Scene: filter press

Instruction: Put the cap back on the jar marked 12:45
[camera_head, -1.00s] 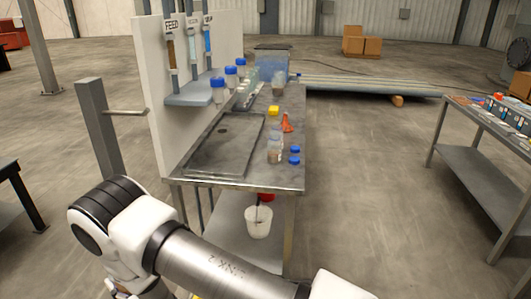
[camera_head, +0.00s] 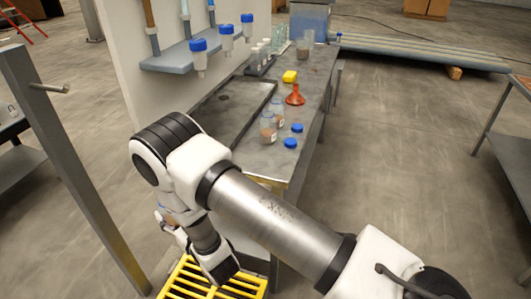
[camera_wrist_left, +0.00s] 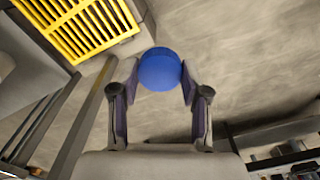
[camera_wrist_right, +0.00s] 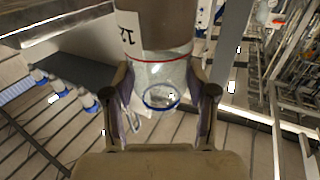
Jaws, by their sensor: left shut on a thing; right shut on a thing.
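In the left wrist view my left gripper (camera_wrist_left: 158,82) is shut on a round blue cap (camera_wrist_left: 158,68), held above the floor. In the right wrist view my right gripper (camera_wrist_right: 160,88) is shut on a clear jar (camera_wrist_right: 165,70) with brownish contents and a red line around it. Its white label (camera_wrist_right: 128,35) shows only part of its marking, which looks like a 12; the rest is hidden. A blue ring shows at the jar's near end. The head view shows one of my arms, but neither grip clearly. Cap and jar appear in separate wrist views, apart.
A shelf (camera_head: 180,58) holds blue-capped vessels. A yellow grating (camera_head: 208,285) lies low at left. Floor right of the bench is open.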

